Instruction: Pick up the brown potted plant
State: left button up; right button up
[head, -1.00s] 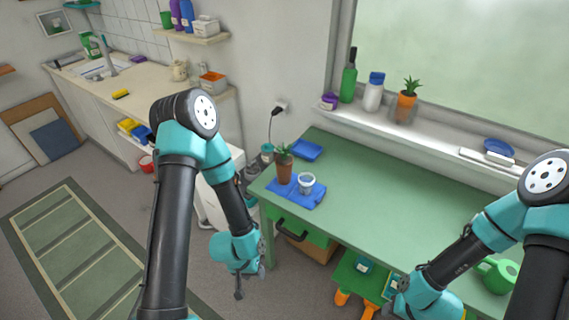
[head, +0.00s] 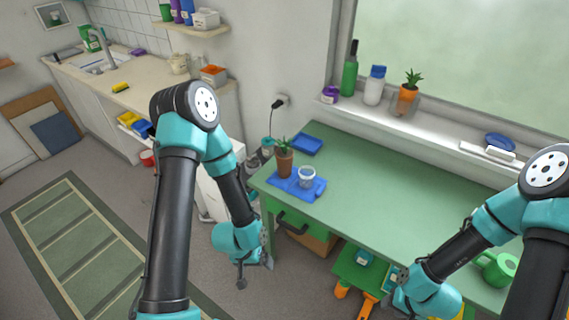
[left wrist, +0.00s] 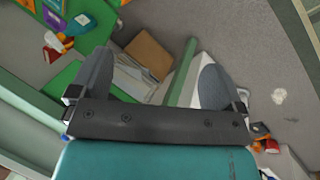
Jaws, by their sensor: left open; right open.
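The brown potted plant (head: 284,163), a small green plant in a brown pot, stands upright on a blue cloth (head: 310,191) at the left end of the green table (head: 388,205). A white cup (head: 306,177) stands just right of it. My left gripper (head: 255,273) is open and empty, below the table top and in front of its left end, apart from the plant. Its spread fingers show in the left wrist view (left wrist: 153,72), without the plant. My right gripper (head: 396,302) is low at the table's front edge, far from the plant; its fingers are hard to make out.
A blue tray (head: 307,144) lies behind the plant. An orange potted plant (head: 406,97) and bottles stand on the windowsill. A green drawer (head: 300,228) is under the table. A green watering can (head: 497,268) is at the right. The table's middle is clear.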

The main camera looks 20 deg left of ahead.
pick_arm(q)
jog(key=w+d+r+n, duration=0.1)
jog(key=w+r, duration=0.2)
jog(key=w, duration=0.3)
jog(key=w+d+r, duration=0.2)
jog(key=w, duration=0.5)
notch_tip(320, 180, up, 33)
jog(key=n+t+y, duration=0.1)
jog(key=n+y, duration=0.6)
send_over(285, 142)
jog(key=s+d, duration=0.3)
jog(key=d, duration=0.1)
jog(key=shift+a+f, duration=0.2)
jog(key=shift+a, duration=0.05)
jog(key=x, duration=1.2)
jog(key=shift+w+d+f, duration=0.2)
jog(key=shift+w, duration=0.05)
